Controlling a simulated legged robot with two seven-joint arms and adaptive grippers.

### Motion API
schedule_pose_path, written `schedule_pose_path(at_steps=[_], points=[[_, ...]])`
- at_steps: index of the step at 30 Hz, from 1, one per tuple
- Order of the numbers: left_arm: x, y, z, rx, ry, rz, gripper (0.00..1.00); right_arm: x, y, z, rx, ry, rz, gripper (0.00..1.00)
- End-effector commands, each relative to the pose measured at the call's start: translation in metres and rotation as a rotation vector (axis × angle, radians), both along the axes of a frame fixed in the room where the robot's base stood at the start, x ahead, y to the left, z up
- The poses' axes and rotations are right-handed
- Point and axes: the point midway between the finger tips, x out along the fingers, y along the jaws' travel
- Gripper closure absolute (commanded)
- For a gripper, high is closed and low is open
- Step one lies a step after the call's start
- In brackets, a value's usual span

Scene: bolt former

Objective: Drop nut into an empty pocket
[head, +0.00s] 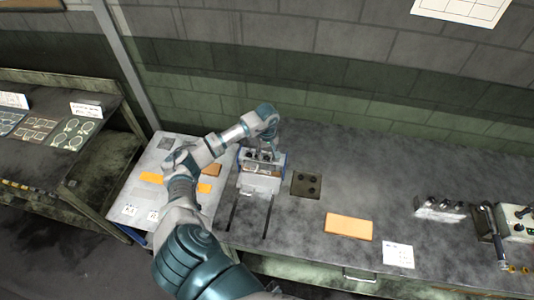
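My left arm reaches in from the lower middle. Its gripper (273,136) points down above the back of a grey and white fixture (260,182) with blue sides. Dark recesses show along the fixture's top, but I cannot tell which hold something. The fingers are too small and partly hidden by the wrist to show whether they are open or shut. No nut can be made out. A dark square plate (306,185) with several round dark spots lies right of the fixture. My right gripper is not in view.
An orange pad (349,226) and a white paper (398,255) lie on the grey bench (300,235). A metal block (441,209) with upright parts and a control box (517,219) stand right. A light board (126,197) with orange pieces lies left. The bench front is mostly clear.

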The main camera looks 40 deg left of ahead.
Motion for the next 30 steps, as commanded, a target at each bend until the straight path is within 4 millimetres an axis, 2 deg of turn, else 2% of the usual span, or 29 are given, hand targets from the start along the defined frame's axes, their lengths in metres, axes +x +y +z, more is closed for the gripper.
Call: schedule_pose_path(at_steps=[8,11,14,24,30], points=[[0.000,0.000,0.000,0.000,0.000,0.000,0.47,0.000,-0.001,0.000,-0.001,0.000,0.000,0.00],[0.000,0.000,0.006,0.001,-0.002,0.000,0.47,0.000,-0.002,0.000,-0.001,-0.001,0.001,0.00],[0.001,0.001,0.021,0.002,-0.003,0.001,0.47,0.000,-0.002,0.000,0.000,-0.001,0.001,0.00],[0.002,0.001,0.094,0.000,-0.004,0.000,0.47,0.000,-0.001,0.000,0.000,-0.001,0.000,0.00],[0.002,0.001,0.115,0.000,0.000,0.000,0.47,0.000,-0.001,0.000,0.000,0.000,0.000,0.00]])
